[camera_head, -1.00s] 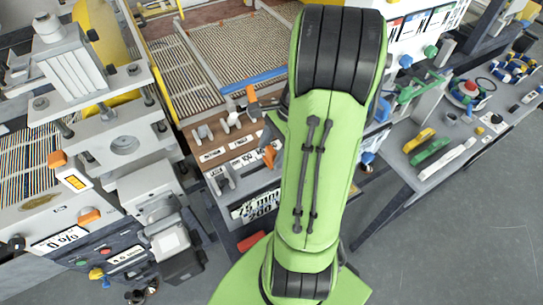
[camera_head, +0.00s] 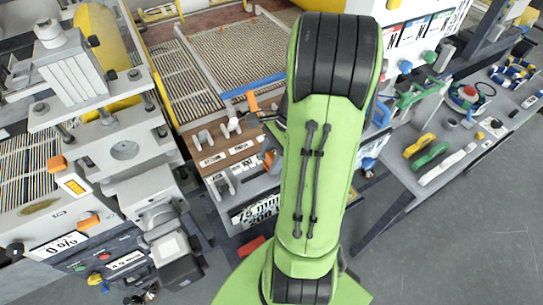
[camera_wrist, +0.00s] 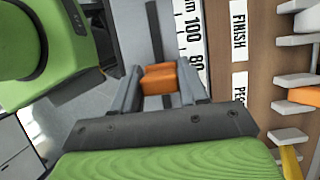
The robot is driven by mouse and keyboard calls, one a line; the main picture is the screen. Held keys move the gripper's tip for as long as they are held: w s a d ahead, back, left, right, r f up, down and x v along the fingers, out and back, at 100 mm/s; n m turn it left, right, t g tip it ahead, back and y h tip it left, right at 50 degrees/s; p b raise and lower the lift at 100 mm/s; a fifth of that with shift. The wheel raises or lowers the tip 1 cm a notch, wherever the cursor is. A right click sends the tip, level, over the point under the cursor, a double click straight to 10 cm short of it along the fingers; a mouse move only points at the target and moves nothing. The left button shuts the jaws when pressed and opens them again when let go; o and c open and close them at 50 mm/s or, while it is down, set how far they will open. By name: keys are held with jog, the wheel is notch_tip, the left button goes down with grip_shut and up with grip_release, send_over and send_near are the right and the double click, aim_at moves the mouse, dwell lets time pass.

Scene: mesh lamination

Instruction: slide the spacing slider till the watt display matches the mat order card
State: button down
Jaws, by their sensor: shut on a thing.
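In the wrist view my gripper (camera_wrist: 160,72) is shut on the orange knob of the spacing slider (camera_wrist: 159,80). The knob sits at a dark slot beside a white scale (camera_wrist: 194,42) marked mm, with 100 and 80 visible. In the head view the slider knob (camera_head: 269,160) shows at the left edge of my green arm, which hides the gripper. The display (camera_head: 258,212) on the panel front appears to read 75 mm above 200 W, partly covered at its right. White cards (camera_head: 412,32) stand at the upper right; I cannot tell which is the mat order card.
White levers (camera_head: 232,126) and an orange one (camera_head: 252,101) stand on the brown panel beside the slider. A press (camera_head: 118,140) is at left. A grey table (camera_head: 470,135) with coloured handles is at right. Open floor lies at lower right.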

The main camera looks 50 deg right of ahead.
jog(key=shift+r+p, duration=0.15)
jog(key=shift+p, duration=0.15)
jog(key=shift+d, duration=0.1)
jog(key=c, duration=0.7)
grip_release()
jog(key=p+v, duration=0.6)
jog(key=v, duration=0.9)
jog(key=shift+s+d+r, duration=0.15)
jog(key=shift+d+r, duration=0.05)
jog(key=shift+r, duration=0.05)
